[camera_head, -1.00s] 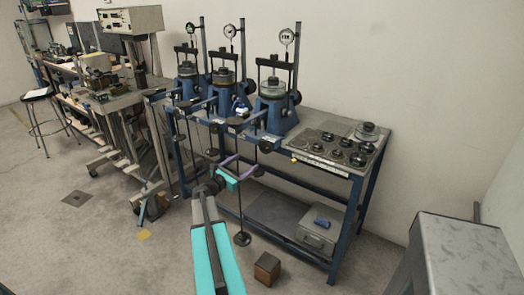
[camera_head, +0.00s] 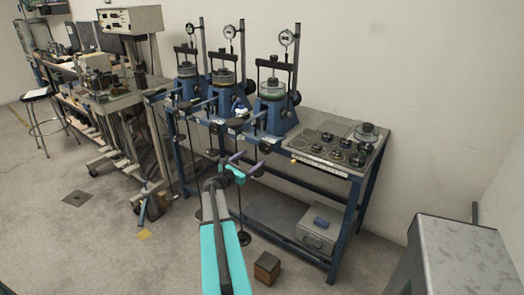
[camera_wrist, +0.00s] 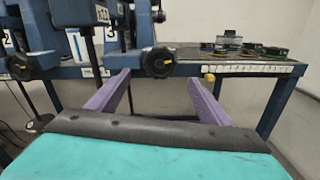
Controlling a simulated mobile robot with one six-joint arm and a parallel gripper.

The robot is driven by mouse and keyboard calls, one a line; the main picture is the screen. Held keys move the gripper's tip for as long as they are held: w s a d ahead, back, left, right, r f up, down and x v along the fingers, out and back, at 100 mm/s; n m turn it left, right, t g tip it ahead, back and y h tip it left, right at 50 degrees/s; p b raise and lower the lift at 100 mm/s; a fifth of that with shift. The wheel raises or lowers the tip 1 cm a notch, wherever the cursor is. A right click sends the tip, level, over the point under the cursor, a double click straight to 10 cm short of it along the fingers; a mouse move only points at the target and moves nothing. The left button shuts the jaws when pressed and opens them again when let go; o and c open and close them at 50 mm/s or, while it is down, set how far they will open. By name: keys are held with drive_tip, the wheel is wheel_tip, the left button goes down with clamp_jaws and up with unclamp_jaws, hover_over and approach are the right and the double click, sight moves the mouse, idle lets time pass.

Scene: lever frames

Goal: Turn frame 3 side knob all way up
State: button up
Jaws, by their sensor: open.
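Three blue lever frames stand in a row on the bench in the head view. The rightmost frame (camera_head: 276,112), apparently frame 3, has a dial gauge on top and a black round knob (camera_head: 295,98) on its upright's right side. A black knob (camera_head: 265,147) sits low at its front; a front knob also shows in the wrist view (camera_wrist: 158,62). My gripper (camera_head: 248,160) is open, its purple fingers pointing at the bench front. In the wrist view the front knob appears between the fingertips (camera_wrist: 158,76), beyond them, with no visible contact. A small dark knob (camera_wrist: 158,17) shows higher up.
The bench top (camera_head: 345,125) holds several black weights (camera_head: 357,159) at its right. A grey case (camera_head: 318,228) lies on the lower shelf. A brown block (camera_head: 267,267) is on the floor, and a grey cabinet (camera_head: 462,260) stands at the right front.

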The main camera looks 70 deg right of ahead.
sight(264, 149)
drive_tip(key=shift+p+x, duration=1)
drive_tip(key=shift+x, duration=3.2)
drive_tip(key=c, duration=1)
drive_tip(key=shift+c, duration=0.2)
drive_tip(key=shift+f+b, duration=0.15)
drive_tip(key=shift+b, duration=0.45)
drive_tip(key=shift+m+b, duration=0.4)
drive_tip(key=shift+b, duration=0.3)
